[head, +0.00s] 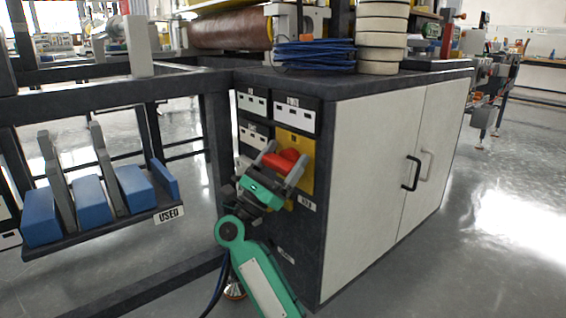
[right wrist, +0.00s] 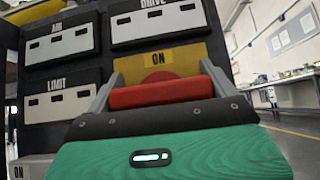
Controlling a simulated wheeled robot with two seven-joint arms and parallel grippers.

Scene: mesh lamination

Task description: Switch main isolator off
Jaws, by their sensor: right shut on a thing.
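The main isolator is a red handle (head: 283,160) on a yellow plate (head: 308,150) on the dark end panel of the cabinet. My right gripper (head: 285,163) is at the handle, with one grey finger on each side. The right wrist view shows the red handle (right wrist: 160,94) lying level across the picture between the two fingers, and the gripper is shut on it. Part of the plate is hidden behind my gripper. My left gripper is not in view.
Labelled white boxes, "DRIVE" (right wrist: 157,24) and "LIMIT" (right wrist: 60,105), sit close around the isolator. The cabinet's pale doors (head: 375,170) are shut. A tray (head: 110,232) marked "USED" with blue blocks stands at the left. Open floor (head: 500,220) lies at the right.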

